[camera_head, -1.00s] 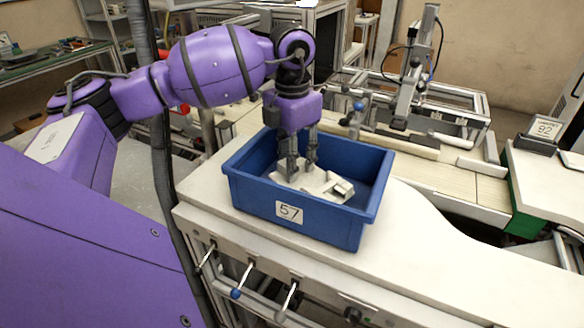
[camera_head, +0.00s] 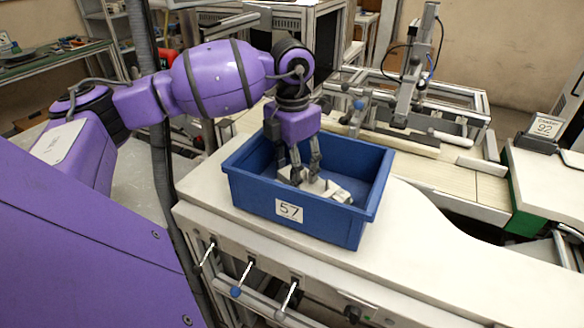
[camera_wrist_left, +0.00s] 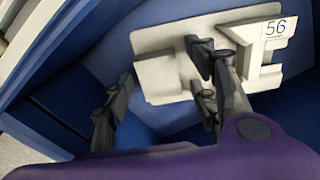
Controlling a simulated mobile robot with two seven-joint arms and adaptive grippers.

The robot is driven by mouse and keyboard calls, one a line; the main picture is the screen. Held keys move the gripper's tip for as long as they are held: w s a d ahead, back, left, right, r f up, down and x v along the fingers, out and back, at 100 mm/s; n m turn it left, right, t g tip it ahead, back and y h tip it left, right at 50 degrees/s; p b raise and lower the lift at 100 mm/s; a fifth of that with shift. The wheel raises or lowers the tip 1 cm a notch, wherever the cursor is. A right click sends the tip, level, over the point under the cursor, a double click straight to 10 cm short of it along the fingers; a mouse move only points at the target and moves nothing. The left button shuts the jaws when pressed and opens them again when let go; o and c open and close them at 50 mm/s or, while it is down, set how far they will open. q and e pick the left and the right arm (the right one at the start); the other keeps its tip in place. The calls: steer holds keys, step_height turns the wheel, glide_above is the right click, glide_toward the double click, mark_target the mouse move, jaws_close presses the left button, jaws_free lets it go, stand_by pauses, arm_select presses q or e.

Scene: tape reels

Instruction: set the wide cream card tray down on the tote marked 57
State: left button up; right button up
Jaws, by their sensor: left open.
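The cream card tray (camera_head: 334,192) is inside the blue tote (camera_head: 336,227) marked 57, partly hidden by the tote's front wall and my fingers. My left gripper (camera_head: 305,176) reaches down into the tote from above, its fingers open at the tray. In the left wrist view, the tray (camera_wrist_left: 163,80) is pale and flat with raised parts and a label reading 56. There, my left gripper (camera_wrist_left: 160,82) has one finger beside the tray's left edge and others over the tray. I cannot tell whether any finger touches it. My right gripper is not in view.
The tote stands on a white bench (camera_head: 440,262) with clear surface to its right. Levers (camera_head: 248,275) stick out below the bench's front edge. A metal frame machine (camera_head: 415,90) stands behind, and a sign reading 92 (camera_head: 545,127) is at the right.

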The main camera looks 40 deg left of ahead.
arm_select(q)
step_height(320, 180, up, 12)
steer(key=shift+r, duration=0.2)
stand_by(1.4)
